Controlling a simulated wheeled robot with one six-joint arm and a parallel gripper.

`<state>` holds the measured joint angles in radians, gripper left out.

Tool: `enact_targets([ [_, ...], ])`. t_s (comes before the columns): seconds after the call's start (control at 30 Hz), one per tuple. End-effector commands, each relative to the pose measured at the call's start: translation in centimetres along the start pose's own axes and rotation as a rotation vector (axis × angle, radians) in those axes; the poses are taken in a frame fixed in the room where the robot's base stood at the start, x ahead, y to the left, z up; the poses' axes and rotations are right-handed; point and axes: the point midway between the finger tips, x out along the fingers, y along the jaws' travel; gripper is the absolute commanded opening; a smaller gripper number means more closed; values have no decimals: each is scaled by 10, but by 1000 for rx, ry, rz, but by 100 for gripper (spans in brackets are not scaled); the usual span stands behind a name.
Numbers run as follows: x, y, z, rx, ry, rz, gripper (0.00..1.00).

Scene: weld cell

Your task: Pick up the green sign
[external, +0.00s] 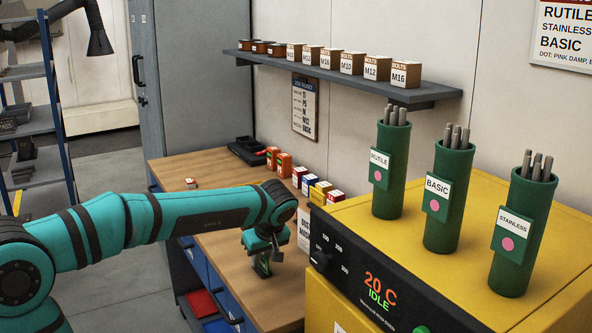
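My gripper (264,264) points down over the wooden workbench, at the end of my teal arm. A small dark green piece shows at its fingertips; I cannot tell whether it is a sign or whether the fingers are closed on it. Green plates with white labels are on three green tubes on the yellow machine: RUTILE (379,174), BASIC (436,206) and STAINLESS (508,238). These plates are apart from my gripper, to its right. No separate green sign is clearly visible.
The yellow machine (372,236) stands right of the workbench (205,167). Small boxes (300,177) line the bench's back, with a black tray (248,151) at the far end. A wall shelf (345,79) holds several boxes. The bench's far middle is mostly clear.

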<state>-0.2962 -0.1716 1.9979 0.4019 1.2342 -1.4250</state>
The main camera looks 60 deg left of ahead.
Motion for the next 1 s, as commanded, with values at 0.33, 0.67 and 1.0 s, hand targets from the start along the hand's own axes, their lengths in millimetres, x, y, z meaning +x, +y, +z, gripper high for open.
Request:
enact_targets([
  [0.33, 0, 0, 0, 0, 0, 0, 0],
  [0.67, -22, 0, -9, 0, 1, 2, 0],
  [1.0, -76, 1, -32, -1, 1, 2, 0],
])
